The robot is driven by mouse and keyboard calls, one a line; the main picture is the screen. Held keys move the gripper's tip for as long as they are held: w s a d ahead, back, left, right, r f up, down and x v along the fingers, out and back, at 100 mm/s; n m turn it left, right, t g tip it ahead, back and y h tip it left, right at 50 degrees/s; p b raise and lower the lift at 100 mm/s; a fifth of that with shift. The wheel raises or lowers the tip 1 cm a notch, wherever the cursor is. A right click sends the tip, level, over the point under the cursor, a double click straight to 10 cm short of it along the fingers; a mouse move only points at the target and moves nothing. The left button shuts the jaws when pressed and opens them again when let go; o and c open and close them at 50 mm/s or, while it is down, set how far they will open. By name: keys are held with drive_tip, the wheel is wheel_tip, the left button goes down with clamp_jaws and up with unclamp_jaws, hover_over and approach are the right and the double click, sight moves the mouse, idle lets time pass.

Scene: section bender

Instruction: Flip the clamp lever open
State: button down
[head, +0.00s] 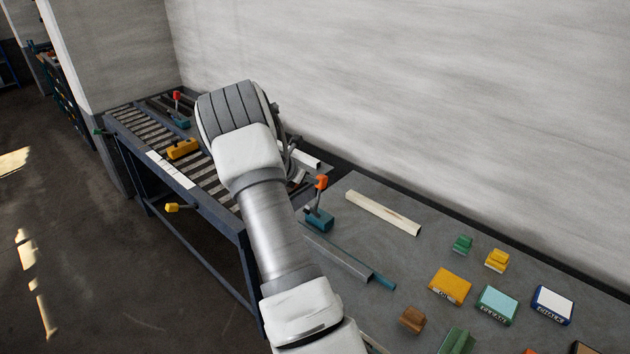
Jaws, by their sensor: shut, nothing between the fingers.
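A clamp lever with an orange-red knob (321,182) stands upright on a teal base (319,221), right of my forearm. A second lever with a red knob (177,95) stands on a teal base at the far left end of the roller table. I cannot tell which one the task means. My gripper (289,152) is partly hidden behind my wrist; it is shut and empty. It is above and left of the nearer orange-red knob, apart from it in the picture.
A roller table (225,190) with a yellow block (183,149) and a yellow knob (172,207) lies left. A grey bench (450,235) holds a pale bar (383,212), metal profiles (340,256), and several coloured boxes and blocks. A wall rises behind.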

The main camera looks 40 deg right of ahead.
drive_tip(key=d+r+v, duration=0.1)
drive_tip(key=v, duration=1)
drive_tip(key=shift+r+b, duration=0.3)
drive_tip(key=shift+b, duration=0.15)
drive_tip(key=shift+d, duration=0.1)
